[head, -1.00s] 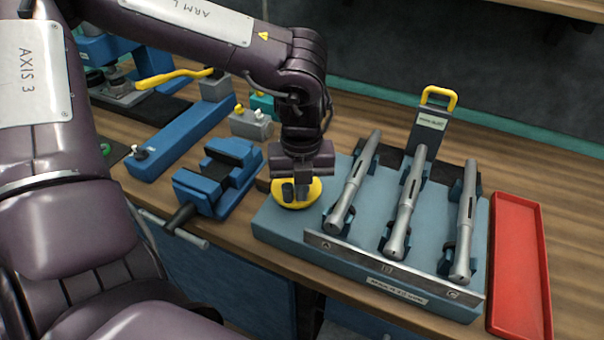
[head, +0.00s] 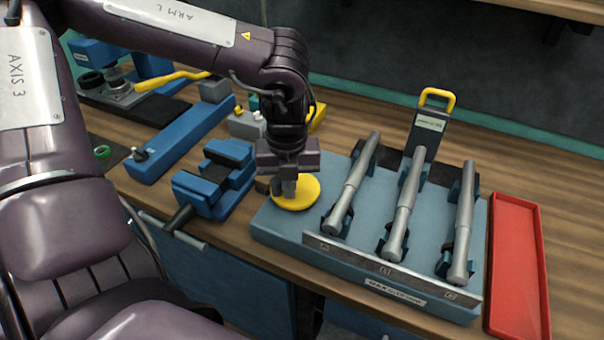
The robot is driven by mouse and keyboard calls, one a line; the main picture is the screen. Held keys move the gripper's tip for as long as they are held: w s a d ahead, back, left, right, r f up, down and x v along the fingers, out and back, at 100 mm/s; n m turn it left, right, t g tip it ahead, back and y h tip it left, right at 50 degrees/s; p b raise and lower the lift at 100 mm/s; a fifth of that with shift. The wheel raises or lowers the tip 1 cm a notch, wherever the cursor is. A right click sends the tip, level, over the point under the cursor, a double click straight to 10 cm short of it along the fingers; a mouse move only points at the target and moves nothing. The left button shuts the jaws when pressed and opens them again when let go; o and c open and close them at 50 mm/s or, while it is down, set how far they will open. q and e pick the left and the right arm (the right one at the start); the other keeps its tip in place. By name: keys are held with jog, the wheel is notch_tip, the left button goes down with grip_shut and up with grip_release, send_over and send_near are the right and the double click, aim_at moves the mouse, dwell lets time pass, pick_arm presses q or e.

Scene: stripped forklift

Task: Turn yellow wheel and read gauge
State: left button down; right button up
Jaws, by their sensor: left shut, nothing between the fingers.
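The yellow wheel (head: 308,193) is a flat disc at the left end of a blue-grey fixture (head: 285,228). My left gripper (head: 288,190) points down at the wheel's left part with its fingers shut and nothing between them. The fingertips overlap the wheel in the head view; I cannot tell whether they touch it. Three grey cylinders (head: 408,200) lie side by side in dark cradles on the fixture. No gauge face that I can read shows. A dark upright plate (head: 426,132) with a yellow handle and a small label stands behind the cylinders. My right gripper is out of view.
A red tray (head: 516,265) lies right of the fixture. A blue vise (head: 215,180) stands close on the left. Further left are a long blue block (head: 185,138) and a yellow lever (head: 165,79). The wooden bench is clear at the back right.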

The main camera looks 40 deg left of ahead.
pick_arm(q)
jog(key=shift+s+r+p, duration=0.15)
jog(key=shift+r+p, duration=0.45)
jog(key=shift+r, duration=0.35)
jog(key=shift+s+r+p, duration=0.15)
jog(key=shift+r+p, duration=0.4)
jog(key=shift+r, duration=0.4)
jog(key=shift+w+d+r+p, duration=0.1)
jog(key=shift+r+p, duration=0.2)
jog(key=shift+r, duration=0.2)
jog(key=shift+w+d+r+p, duration=0.1)
jog(key=shift+r+p, duration=0.2)
jog(key=shift+r, duration=0.15)
jog(key=shift+d+r+p, duration=0.15)
jog(key=shift+r+p, duration=0.25)
jog(key=shift+r, duration=0.3)
